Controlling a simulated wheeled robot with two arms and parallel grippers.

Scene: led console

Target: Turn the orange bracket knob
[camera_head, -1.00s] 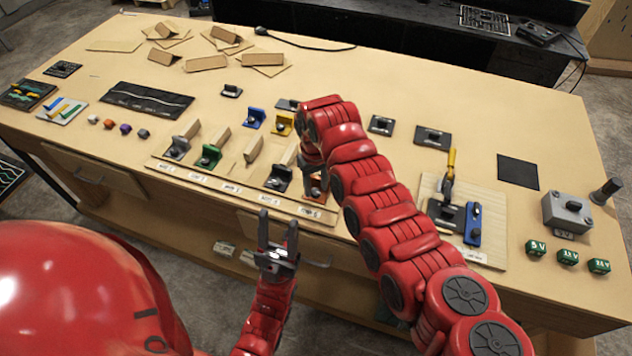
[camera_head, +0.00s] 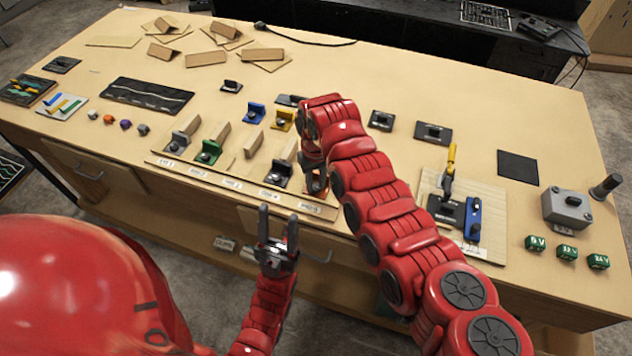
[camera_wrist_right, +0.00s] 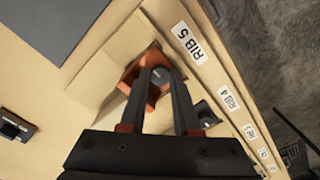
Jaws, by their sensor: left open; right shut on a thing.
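The orange bracket (camera_head: 318,190) stands at the right end of the row of brackets on the labelled strip, partly hidden by my right gripper. In the right wrist view the orange bracket (camera_wrist_right: 128,82) shows beside the RIB 5 label. My right gripper (camera_wrist_right: 165,75) points down at it, its two fingers on either side of the dark knob (camera_wrist_right: 159,76), shut on that knob. Whether the knob has turned is hard to tell. My left gripper (camera_head: 277,220) is open and empty, in front of the table's front edge.
Black (camera_head: 279,174), green (camera_head: 208,152) and grey (camera_head: 182,136) brackets stand left along the strip; blue (camera_head: 254,113) and yellow (camera_head: 282,120) ones stand behind. A board with a yellow-handled lever (camera_head: 450,165) lies right of my right arm.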

